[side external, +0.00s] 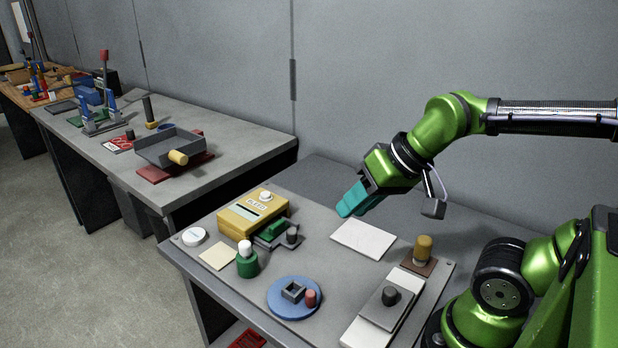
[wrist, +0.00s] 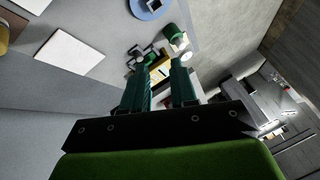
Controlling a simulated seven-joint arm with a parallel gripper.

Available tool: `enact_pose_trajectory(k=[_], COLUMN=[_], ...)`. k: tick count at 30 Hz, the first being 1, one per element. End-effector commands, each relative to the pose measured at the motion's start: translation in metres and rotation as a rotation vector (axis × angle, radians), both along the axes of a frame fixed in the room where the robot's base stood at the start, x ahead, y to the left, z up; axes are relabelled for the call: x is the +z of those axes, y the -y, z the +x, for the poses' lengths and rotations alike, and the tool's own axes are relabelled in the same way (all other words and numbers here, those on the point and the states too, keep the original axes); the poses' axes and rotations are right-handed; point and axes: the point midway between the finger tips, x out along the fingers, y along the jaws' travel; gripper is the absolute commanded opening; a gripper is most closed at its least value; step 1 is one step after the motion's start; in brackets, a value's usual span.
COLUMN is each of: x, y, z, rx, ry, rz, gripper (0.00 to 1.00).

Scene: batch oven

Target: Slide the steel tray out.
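A yellow box (side external: 252,212) with a dark slot and a white knob on top stands on the near table. A grey tray-like piece (side external: 267,243) with a green block (side external: 272,229) and a dark knob (side external: 291,235) sits against its front right side. This may be the steel tray; I cannot tell for sure. My gripper (side external: 346,211) is in the air to the right of the box, above the table, touching nothing. In the wrist view, its teal fingers (wrist: 162,72) are apart and empty, with the yellow box (wrist: 158,74) showing between them.
A white plate (side external: 363,239) lies below my gripper. A green bottle (side external: 247,262), a blue disc (side external: 294,310) and a white slab with a grey knobbed block (side external: 384,309) stand nearer the front. A second table holds a dark pan (side external: 168,146).

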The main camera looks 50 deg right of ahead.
Motion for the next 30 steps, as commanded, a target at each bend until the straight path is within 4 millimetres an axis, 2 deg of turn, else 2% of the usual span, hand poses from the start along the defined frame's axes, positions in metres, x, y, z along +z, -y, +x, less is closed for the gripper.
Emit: enact_pose_trajectory(k=[1,2,4,8,15,21,25,27,30], x=[-0.004,-0.005,-0.007,-0.011,-0.035,-0.056,-0.048,-0.04,-0.041], y=[0.001,0.002,0.005,0.014,0.039,0.059,0.066,0.066,0.066], z=[0.007,0.013,0.03,0.07,0.146,0.196,0.21,0.21,0.207], rx=[-0.001,-0.001,-0.021,-0.149,-0.57,-1.03,-1.263,-1.342,-1.412], ry=[-0.031,-0.049,-0.106,-0.24,-0.483,-0.599,-0.597,-0.591,-0.601], rz=[0.001,0.0,0.006,0.052,0.137,0.185,0.234,0.26,0.277], gripper=[0.35,0.39,0.39,0.39,0.39,0.39,0.39,0.39,0.39])
